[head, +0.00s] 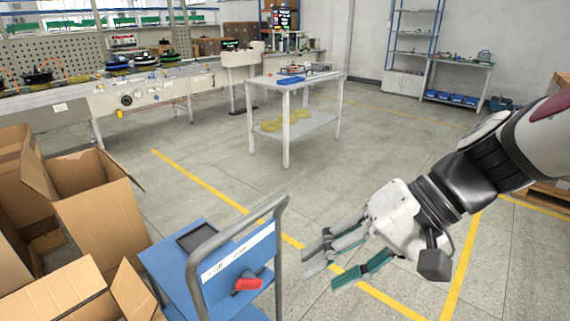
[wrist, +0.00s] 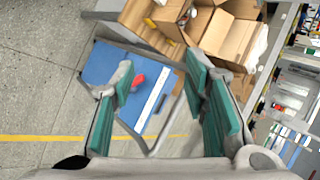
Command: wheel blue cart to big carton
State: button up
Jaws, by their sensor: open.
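The blue cart (head: 165,262) stands at the bottom left of the head view, with a grey tube handle (head: 240,215) on its right side. In the wrist view the cart (wrist: 105,66) lies beyond my fingers, and part of its handle shows between them. My gripper (head: 324,268) is open and empty, a little to the right of the handle in the head view. It also shows in the wrist view (wrist: 162,100). Open brown cartons (head: 100,210) stand left of the cart; which one is the big carton I cannot tell. The cart's wheels are hidden.
A red object (head: 248,284) and a dark flat item (head: 197,236) show on the cart. A white table (head: 297,82) stands beyond it, and a long workbench (head: 120,95) runs along the back left. The floor (head: 390,155) around the table's right is clear.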

jog(key=w+a+f+m+t+y+b, duration=0.1)
jog(key=w+a+f+y+b, duration=0.15)
jog(key=w, duration=0.25)
jog(key=w+a+f+m+y+b, duration=0.1)
jog(key=w+f+y+b, duration=0.1)
jog(key=w+f+b, duration=0.3)
jog(key=m+t+y, duration=0.2)
jog(key=t, duration=0.2)
send_near(254, 221)
jog(key=b+x, duration=0.2)
jog(key=x, duration=0.9)
jog(key=shift+a, duration=0.3)
jog(key=shift+c, duration=0.5)
grip_shut()
